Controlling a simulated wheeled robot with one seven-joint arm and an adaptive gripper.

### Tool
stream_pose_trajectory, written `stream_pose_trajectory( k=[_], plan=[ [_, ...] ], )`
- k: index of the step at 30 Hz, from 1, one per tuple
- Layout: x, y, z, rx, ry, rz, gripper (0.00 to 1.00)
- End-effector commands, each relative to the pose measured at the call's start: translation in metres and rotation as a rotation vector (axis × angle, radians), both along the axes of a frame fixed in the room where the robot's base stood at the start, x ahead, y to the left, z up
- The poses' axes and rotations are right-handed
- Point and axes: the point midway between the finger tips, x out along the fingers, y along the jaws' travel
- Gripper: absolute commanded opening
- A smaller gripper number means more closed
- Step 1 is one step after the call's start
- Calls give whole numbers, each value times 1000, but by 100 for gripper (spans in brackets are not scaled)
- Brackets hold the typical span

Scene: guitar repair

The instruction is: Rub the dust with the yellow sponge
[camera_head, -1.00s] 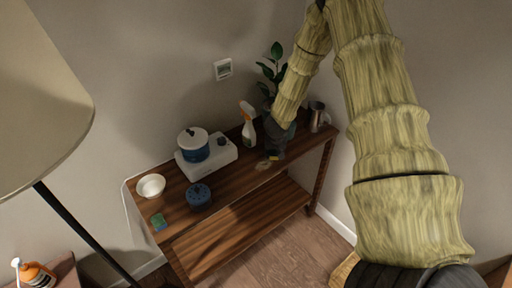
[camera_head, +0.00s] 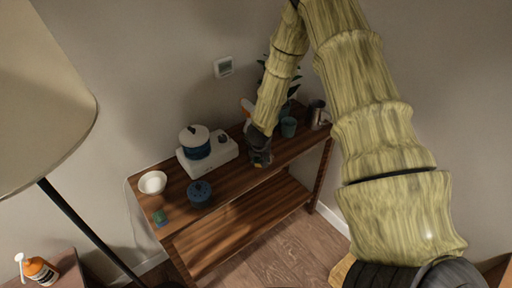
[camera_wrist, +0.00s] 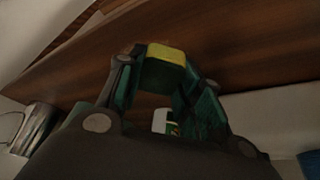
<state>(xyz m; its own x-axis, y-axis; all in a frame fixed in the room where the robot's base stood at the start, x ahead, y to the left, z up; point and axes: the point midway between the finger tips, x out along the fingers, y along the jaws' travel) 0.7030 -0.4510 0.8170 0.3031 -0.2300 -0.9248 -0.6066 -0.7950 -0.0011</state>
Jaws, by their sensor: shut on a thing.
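My gripper (camera_head: 260,160) is low over the wooden shelf top (camera_head: 232,186), near its front edge in the head view. In the wrist view my gripper (camera_wrist: 160,75) is shut on the yellow sponge (camera_wrist: 166,53), which has a yellow face and a dark green side. The sponge is at or just above the wood; I cannot tell whether it touches. The sponge is hidden behind my gripper in the head view. I cannot make out the dust now; the spot where a pale patch showed earlier is covered by my gripper.
A hot plate with a blue pot (camera_head: 194,142), a blue container (camera_head: 199,194), a white bowl (camera_head: 152,182) and a green sponge (camera_head: 160,217) stand left. A green cup (camera_head: 288,127) and metal mug (camera_head: 317,114) stand right.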

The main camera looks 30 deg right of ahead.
Motion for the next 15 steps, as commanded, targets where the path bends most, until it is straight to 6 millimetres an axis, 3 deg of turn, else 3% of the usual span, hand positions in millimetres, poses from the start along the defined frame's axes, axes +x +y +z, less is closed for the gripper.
stream_pose_trajectory(
  k=[8, 12, 15],
  plan=[
    [-3, 21, -1, -1, 1, -5, 13],
    [-2, 19, 30, -2, -3, -6, 13],
    [-4, 17, 35, -1, 0, -9, 13]
  ],
)
